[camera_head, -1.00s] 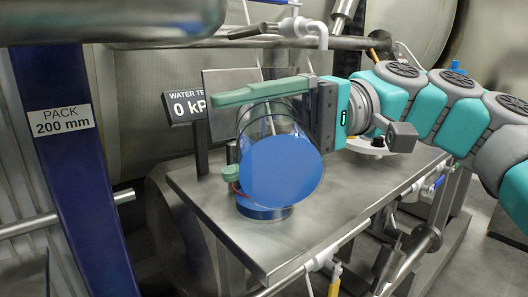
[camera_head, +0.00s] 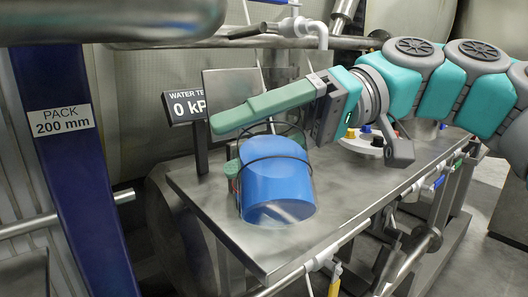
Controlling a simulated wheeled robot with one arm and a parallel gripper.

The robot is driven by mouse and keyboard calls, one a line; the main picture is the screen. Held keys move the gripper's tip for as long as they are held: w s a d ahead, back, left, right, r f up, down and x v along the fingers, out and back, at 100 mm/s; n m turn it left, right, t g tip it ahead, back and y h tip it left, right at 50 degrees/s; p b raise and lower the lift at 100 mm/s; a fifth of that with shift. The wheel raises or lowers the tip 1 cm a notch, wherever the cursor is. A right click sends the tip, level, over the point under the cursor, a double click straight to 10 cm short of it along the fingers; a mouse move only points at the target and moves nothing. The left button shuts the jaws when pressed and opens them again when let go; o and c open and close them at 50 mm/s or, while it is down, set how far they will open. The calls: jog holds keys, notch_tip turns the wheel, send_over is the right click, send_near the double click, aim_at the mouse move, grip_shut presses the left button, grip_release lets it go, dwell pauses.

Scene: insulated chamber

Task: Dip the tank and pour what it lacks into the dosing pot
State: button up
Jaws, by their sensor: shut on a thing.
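A clear round vessel (camera_head: 309,203) with dark rings and a blue content (camera_head: 277,182) stands over the steel table, below my gripper. I cannot tell whether this is one vessel or one in front of another, nor how full it is. Whether the handle is joined to the vessel is unclear. A small green part (camera_head: 232,169) sits at the vessel's left side. I cannot make out the tank or a dipstick.
The steel table (camera_head: 345,203) has bare room to the right of the vessel. A sign reading "WATER TE…" and "0 kP…" (camera_head: 189,106) stands behind left. A blue post marked "PACK 200 mm" (camera_head: 66,160) rises at left.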

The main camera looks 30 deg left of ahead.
jog(key=shift+w+a+r+n+t, duration=0.3)
jog(key=shift+n+t, duration=0.2)
jog(key=shift+n, duration=0.3)
jog(key=shift+d+r+n+t+y, duration=0.15)
jog(key=shift+n+t+y, duration=0.2)
jog(key=shift+n, duration=0.25)
jog(key=shift+s+f+n+t, duration=0.25)
jog(key=shift+f+n, duration=0.15)
jog(key=shift+f, duration=0.05)
jog(key=shift+s+d+n+t+y, duration=0.25)
jog(key=shift+d+n+t, duration=0.05)
jog(key=shift+n, duration=0.3)
jog(key=shift+s+d+f+n+t+y, duration=0.15)
jog(key=shift+f+n+t, duration=0.15)
jog(key=shift+f+n, duration=0.15)
jog(key=shift+s+d+f+n+t+y, duration=0.1)
jog(key=shift+s+f+n+t+y, duration=0.05)
jog(key=shift+f+n+t, duration=0.2)
jog(key=shift+s+f+n+t+y, duration=0.2)
jog(key=shift+n+t+y, duration=0.1)
jog(key=shift+n, duration=0.3)
